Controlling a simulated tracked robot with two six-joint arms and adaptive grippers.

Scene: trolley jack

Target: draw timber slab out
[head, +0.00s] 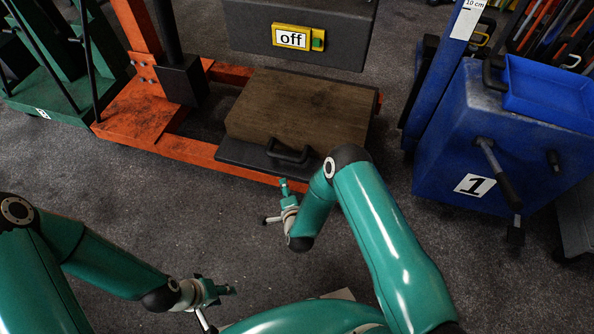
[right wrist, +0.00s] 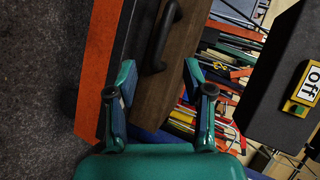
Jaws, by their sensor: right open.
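The timber slab (head: 300,105) is a thick brown wooden block lying flat on a dark plate in the orange press frame. A black bar handle (head: 288,153) is at its near side. My right gripper (head: 283,205) is open and empty, a little short of the handle in the head view. In the right wrist view, the handle (right wrist: 160,42) and slab (right wrist: 150,107) lie ahead of the spread fingers (right wrist: 158,80), with no grip on either. My left gripper (head: 214,290) is low over the floor, away from the slab; its jaw opening is too small to judge.
The orange frame (head: 190,150) surrounds the slab's left and near sides. A dark box with an "off" sign (head: 291,38) hangs above and behind. A blue cabinet marked 1 (head: 510,150) stands right. Grey floor (head: 130,215) between is clear.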

